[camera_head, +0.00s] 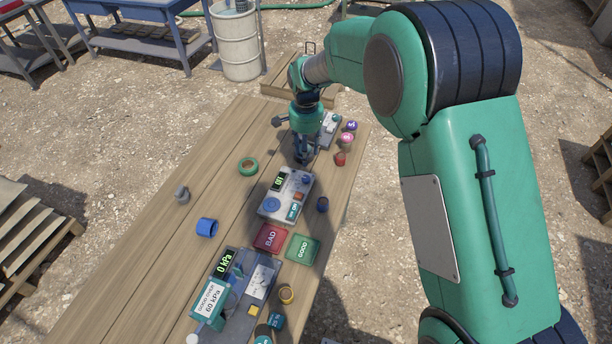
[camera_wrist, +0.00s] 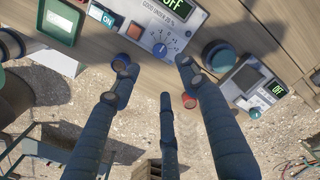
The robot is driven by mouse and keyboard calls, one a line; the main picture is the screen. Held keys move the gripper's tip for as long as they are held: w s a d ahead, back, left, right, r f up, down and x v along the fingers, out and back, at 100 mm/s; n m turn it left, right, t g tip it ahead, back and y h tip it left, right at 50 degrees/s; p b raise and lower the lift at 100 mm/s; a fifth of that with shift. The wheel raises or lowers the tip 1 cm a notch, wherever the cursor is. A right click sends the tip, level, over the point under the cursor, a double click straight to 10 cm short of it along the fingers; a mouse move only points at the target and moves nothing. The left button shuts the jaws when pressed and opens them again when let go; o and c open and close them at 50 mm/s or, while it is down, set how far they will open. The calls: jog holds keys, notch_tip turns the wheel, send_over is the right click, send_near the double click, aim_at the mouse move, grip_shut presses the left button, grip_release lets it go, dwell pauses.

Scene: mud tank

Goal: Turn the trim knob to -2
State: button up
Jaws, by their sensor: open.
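The trim knob is a small blue dial (camera_wrist: 160,49) with a printed scale, on the grey meter (camera_wrist: 184,20) marked "GOOD UNDER 20 %". In the head view the same meter (camera_head: 262,212) lies on the bench, with the blue knob (camera_head: 306,180) near its upper right corner. The knob's exact setting is too small to read. In the wrist view the meter's display reads OFF, and an ON switch (camera_wrist: 106,18) and an orange button (camera_wrist: 134,30) show. My gripper (camera_head: 303,158) is open and empty, close to the knob end, with its fingertips (camera_wrist: 156,75) around the knob's picture position, apparently not touching it.
A second meter (camera_wrist: 248,78) lies to the right. The red BAD tray (camera_head: 269,238) and green GOOD tray (camera_head: 302,249) lie below the meter. The bench's left side is mostly clear.

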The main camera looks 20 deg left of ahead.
aim_at(306, 178)
notch_tip(306, 178, down, 13)
jog(key=shift+r+b, duration=0.1)
jog(key=shift+b, duration=0.5)
grip_shut()
